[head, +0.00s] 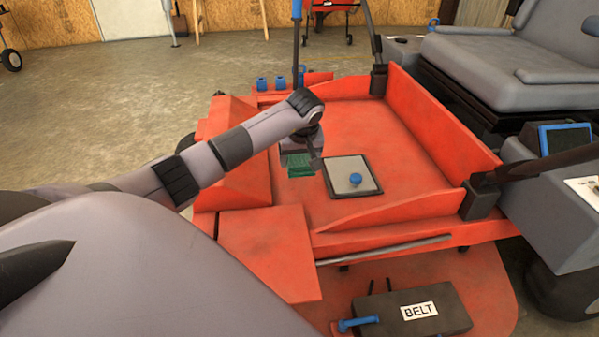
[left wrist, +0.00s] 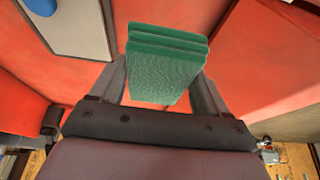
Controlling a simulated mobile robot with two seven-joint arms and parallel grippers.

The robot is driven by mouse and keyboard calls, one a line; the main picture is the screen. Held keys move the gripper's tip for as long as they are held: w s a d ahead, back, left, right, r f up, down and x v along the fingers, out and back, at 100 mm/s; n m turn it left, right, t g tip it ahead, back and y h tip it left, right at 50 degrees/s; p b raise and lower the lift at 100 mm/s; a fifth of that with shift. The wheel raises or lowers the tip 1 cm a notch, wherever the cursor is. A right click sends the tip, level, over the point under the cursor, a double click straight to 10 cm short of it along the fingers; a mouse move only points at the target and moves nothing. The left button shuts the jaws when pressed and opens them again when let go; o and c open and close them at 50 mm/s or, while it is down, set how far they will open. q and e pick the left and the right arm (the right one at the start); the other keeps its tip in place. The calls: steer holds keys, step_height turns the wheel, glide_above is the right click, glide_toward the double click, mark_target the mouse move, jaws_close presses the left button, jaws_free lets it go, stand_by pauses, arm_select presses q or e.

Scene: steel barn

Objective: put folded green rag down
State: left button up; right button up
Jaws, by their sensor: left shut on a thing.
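The folded green rag (head: 300,165) is at my left gripper (head: 302,158), over the red deck (head: 352,105) of the mower. In the left wrist view the rag (left wrist: 163,68) shows as a thick stack of folded layers between the two fingers of my left gripper (left wrist: 160,85). The gripper is shut on it. In the head view the wrist partly hides the rag, and I cannot tell whether its underside touches the deck. My right gripper is in neither view.
A grey plate with a dark rim (head: 340,180) and a blue knob (head: 355,179) lies just right of the rag. Red walls (head: 440,125) edge the deck. A dark box marked BELT (head: 440,322) is in front. Bare red deck lies beyond the plate.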

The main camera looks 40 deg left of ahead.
mark_target(299, 187)
arm_select(q)
step_height(299, 187, down, 4)
steer(key=shift+r+b, duration=0.1)
steer(key=shift+b, duration=0.35)
step_height(299, 187, down, 4)
steer(key=shift+f+b, duration=0.1)
steer(key=shift+b, duration=0.75)
steer(key=shift+f, duration=0.1)
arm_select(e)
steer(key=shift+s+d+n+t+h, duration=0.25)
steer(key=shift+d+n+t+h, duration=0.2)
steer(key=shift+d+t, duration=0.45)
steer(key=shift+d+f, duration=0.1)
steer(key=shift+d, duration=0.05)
